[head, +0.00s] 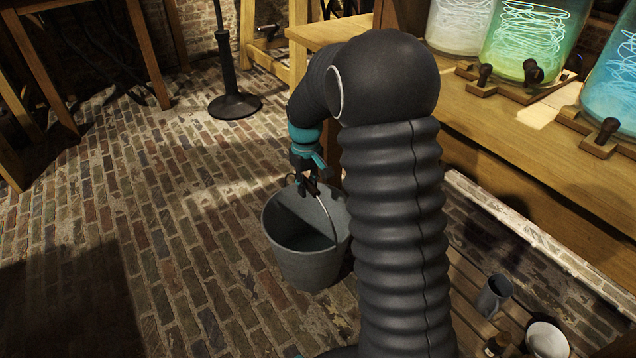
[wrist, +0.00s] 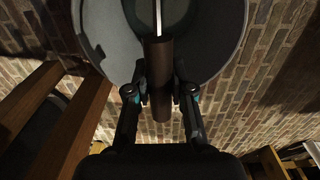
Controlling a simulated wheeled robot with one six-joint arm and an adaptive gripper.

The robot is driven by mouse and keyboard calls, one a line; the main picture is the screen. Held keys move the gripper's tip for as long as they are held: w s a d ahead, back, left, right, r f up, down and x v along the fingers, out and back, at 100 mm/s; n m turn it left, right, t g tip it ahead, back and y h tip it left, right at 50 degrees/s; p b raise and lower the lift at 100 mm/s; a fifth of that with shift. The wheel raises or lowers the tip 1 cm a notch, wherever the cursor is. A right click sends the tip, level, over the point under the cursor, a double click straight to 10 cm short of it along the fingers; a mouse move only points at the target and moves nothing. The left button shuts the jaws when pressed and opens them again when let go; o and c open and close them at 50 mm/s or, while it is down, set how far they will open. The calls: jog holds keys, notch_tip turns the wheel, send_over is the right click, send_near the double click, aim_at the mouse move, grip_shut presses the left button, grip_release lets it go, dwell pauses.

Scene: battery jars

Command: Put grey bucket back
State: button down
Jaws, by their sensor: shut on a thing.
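The grey bucket (head: 303,262) hangs upright by its wire handle below my gripper, left of my arm in the head view. My gripper (head: 308,180) is shut on the handle's dark grip, which also shows in the wrist view between the fingers (wrist: 159,95). The bucket (wrist: 222,40) fills the top of the wrist view. The bucket looks empty in the part that shows. My arm hides part of its right side. Whether its base touches the brick floor I cannot tell.
A low slatted shelf (head: 470,298) under the wooden bench (head: 500,120) holds a grey cup (head: 493,296) and a white bowl (head: 547,340). Glowing glass jars (head: 525,45) stand on the bench. A black stand base (head: 234,106) is at the back. Brick floor on the left is clear.

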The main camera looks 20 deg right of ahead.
jog(key=shift+w+a, duration=0.15)
jog(key=shift+f+b, duration=0.4)
jog(key=shift+f, duration=1.6)
jog(key=c, duration=1)
grip_release()
jog(key=shift+f, duration=0.15)
